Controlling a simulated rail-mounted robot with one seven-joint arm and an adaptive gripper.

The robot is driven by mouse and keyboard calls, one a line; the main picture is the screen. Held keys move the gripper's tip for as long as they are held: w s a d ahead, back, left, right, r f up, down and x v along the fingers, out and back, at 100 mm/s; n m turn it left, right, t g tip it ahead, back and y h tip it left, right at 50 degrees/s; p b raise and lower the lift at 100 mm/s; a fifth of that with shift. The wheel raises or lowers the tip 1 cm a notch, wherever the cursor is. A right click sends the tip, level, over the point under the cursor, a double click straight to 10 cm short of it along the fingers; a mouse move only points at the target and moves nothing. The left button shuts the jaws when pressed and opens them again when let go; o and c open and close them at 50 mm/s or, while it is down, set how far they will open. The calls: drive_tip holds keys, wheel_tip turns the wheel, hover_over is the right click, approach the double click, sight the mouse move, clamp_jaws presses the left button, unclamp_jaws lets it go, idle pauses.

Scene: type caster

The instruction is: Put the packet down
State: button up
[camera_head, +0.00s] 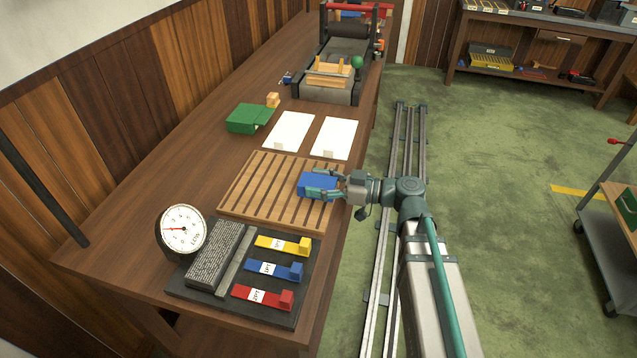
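The blue packet (315,181) is a small blue block at the right part of the slatted wooden rack (262,183). My gripper (322,187) reaches in from the right with its fingers on either side of the packet and appears closed on it. The packet is over the slats; I cannot tell whether it touches them or is held slightly above. My fingers hide part of its side.
Two white sheets (289,131) (334,138) and a green box (247,118) lie behind the rack. A dial gauge (182,229) and a dark tray (273,312) with yellow, blue and red pieces are in front. A roller press (342,62) stands at the back.

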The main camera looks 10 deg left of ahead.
drive_tip(key=o, duration=0.4)
drive_tip(key=shift+r, duration=0.1)
